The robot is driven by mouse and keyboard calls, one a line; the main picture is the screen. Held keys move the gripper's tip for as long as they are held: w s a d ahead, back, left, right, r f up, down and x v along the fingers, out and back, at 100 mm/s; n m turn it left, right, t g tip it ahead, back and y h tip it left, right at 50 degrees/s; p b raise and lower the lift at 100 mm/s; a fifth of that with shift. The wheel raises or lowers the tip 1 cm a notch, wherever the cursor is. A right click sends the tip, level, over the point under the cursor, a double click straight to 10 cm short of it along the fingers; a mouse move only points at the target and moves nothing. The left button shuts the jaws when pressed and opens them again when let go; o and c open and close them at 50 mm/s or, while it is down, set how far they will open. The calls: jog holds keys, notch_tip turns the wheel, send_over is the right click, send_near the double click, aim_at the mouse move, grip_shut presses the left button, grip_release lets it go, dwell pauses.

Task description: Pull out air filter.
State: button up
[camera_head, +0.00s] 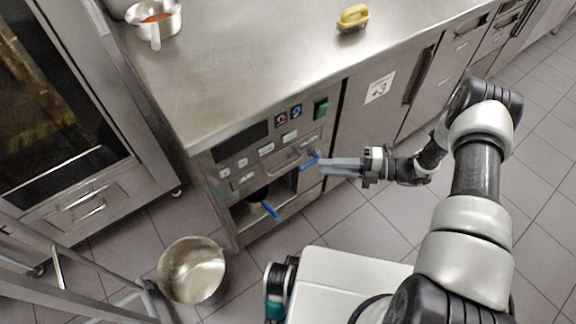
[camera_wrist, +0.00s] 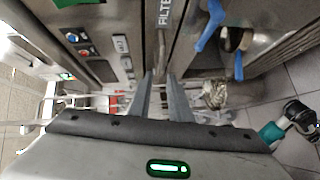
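The air filter is a front panel marked "FILTE..." (camera_wrist: 166,14) in the wrist view, with a metal bar handle (camera_wrist: 160,45). In the head view the handle (camera_head: 287,161) sits on the machine front below the buttons. My gripper (camera_head: 321,168) points left at the machine front, close to the right end of the handle. In the wrist view my gripper (camera_wrist: 160,77) has its two fingers apart with nothing held between them. The handle lines up with the gap between the fingertips. I cannot tell whether they touch it.
Blue levers (camera_head: 310,161) (camera_head: 268,209) stick out close to the gripper and in the open bay below. A metal pot (camera_head: 191,270) stands on the floor. An oven (camera_head: 70,110) stands left.

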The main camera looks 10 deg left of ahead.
aim_at(288, 165)
jog(key=a, duration=0.4)
jog(key=a+f, duration=0.1)
jog(key=a, duration=0.3)
jog(key=s+a, duration=0.1)
jog(key=a, duration=0.3)
jog(key=shift+s+a+f+b, duration=0.1)
jog(key=shift+f+b, duration=0.2)
jog(key=shift+f, duration=0.1)
grip_shut()
